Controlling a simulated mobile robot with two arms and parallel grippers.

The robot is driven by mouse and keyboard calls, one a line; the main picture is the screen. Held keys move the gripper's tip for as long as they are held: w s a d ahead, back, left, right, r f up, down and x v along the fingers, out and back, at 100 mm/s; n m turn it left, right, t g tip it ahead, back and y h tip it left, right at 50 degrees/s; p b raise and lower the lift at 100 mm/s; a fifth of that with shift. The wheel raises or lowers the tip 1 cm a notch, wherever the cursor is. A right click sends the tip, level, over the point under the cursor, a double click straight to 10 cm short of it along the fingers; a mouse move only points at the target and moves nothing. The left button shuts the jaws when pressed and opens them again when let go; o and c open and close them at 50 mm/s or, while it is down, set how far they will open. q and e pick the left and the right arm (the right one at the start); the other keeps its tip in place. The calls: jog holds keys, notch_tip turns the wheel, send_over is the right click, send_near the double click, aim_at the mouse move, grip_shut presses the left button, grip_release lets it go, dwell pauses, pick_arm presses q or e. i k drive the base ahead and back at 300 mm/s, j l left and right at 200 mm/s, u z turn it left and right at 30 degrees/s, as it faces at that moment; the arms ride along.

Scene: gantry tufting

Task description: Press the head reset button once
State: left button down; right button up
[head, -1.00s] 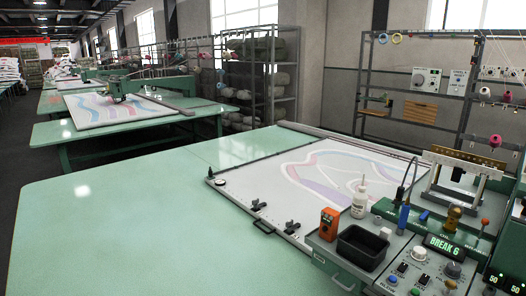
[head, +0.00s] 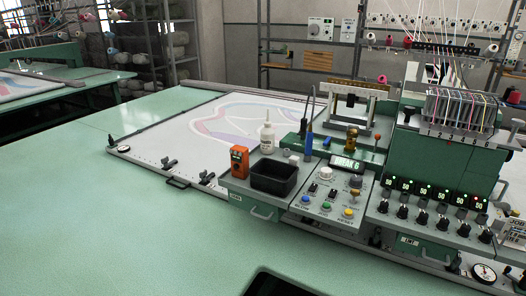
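The control panel (head: 318,190) stands right of centre on the machine, with a lit display (head: 346,164) reading "BREAK 6". Along its front edge are a blue button (head: 305,199), a green button (head: 326,207) and a yellow button (head: 348,212). The small label by the yellow button appears to read "RESET". Knobs and small toggle switches sit behind these buttons. Nothing covers the yellow button. Neither of my grippers is in view.
A black bin (head: 274,178), an orange device (head: 239,162) and a white bottle (head: 267,137) stand left of the panel. The green tufting head (head: 440,160) with numbered threads, displays and knobs rises to the right. The green table (head: 120,220) is bare at left front.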

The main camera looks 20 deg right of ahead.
aim_at(347, 212)
jog(key=z, duration=1.3)
